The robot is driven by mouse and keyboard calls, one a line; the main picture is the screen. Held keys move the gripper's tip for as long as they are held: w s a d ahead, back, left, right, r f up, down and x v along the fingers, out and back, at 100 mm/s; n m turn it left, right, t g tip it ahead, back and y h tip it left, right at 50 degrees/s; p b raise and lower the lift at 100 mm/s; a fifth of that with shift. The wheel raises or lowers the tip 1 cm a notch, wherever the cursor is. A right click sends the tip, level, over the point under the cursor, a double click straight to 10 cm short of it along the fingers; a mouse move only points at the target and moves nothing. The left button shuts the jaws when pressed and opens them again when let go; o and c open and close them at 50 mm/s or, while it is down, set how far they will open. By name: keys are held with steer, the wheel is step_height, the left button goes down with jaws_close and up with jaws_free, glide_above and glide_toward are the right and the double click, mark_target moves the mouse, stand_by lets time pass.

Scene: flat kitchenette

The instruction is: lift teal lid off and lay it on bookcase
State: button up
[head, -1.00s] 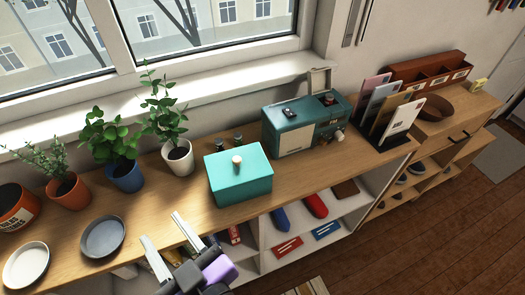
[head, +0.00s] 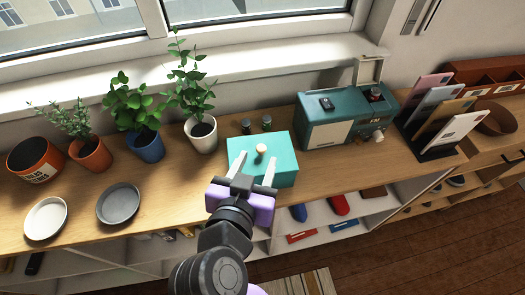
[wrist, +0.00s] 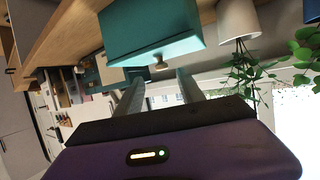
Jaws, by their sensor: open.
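The teal box with its teal lid (head: 277,147) stands on the wooden bookcase top (head: 185,187). A pale round knob (head: 261,150) sits on the lid. My gripper (head: 255,162) is open and empty, its two fingers spread on either side of the knob in the head view and pointing towards the window. In the wrist view the gripper (wrist: 160,82) has its fingers apart, with the knob (wrist: 160,66) just beyond the gap between the tips and the teal lid (wrist: 160,50) past it. The fingers do not visibly touch the knob.
Potted plants (head: 200,135) stand left of the box. A teal radio-like device (head: 345,120) and a card rack (head: 440,140) stand to the right.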

mark_target(260, 149)
steer(key=x, duration=0.4)
steer(key=shift+w+a+f+p, duration=0.15)
steer(key=shift+a+p, duration=0.05)
steer(key=shift+p, duration=0.15)
jaws_close()
